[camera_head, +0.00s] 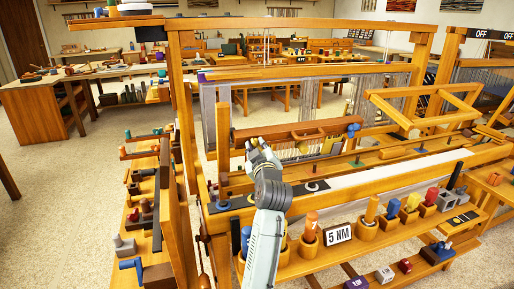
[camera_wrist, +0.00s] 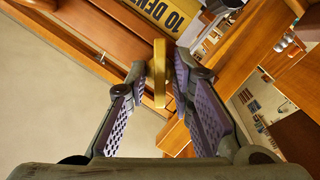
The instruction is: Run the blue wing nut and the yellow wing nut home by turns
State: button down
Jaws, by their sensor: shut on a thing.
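My gripper (camera_head: 256,147) is at the left end of the loom's brown beam (camera_head: 300,131) in the head view. In the wrist view, its two fingers (camera_wrist: 160,80) are on either side of the yellow wing nut (camera_wrist: 159,72), which shows as a narrow upright bar near the fingertips. The gripper is shut on it. In the head view the yellow wing nut is hidden by my gripper. The blue wing nut (camera_head: 353,130) is at the right end of the same beam, clear of my gripper, and is not seen in the wrist view.
A yellow label reading "10 DEN" (camera_wrist: 171,12) is beyond the fingertips. In the head view, a front shelf holds several coloured pegs and a "5 NM" sign (camera_head: 338,234). The loom's left post (camera_head: 183,110) stands left of my arm.

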jog(key=m+y, duration=0.1)
jog(key=m, duration=0.1)
jog(key=m+g+y+p, duration=0.1)
jog(key=m, duration=0.1)
jog(key=shift+d+r, duration=0.1)
jog(key=shift+d, duration=0.05)
jog(key=m+y, duration=0.1)
jog(key=m, duration=0.1)
jog(key=m+y, duration=0.1)
jog(key=m, duration=0.1)
jog(key=shift+d+m+g+y, duration=0.15)
jog(key=shift+m+g+y, duration=0.15)
jog(key=shift+g, duration=0.1)
jog(key=m, duration=0.1)
jog(key=m+y+b, duration=0.1)
jog(key=m, duration=0.1)
jog(key=m+y, duration=0.1)
jog(key=shift+w+d+f+m, duration=0.15)
jog(key=shift+f+m, duration=0.1)
jog(key=shift+m, duration=0.15)
jog(key=m+y, duration=0.1)
jog(key=m, duration=0.1)
jog(key=m+t+y+b, duration=0.1)
jog(key=m, duration=0.2)
dwell(0.5)
jog(key=c, duration=1.7)
grip_release()
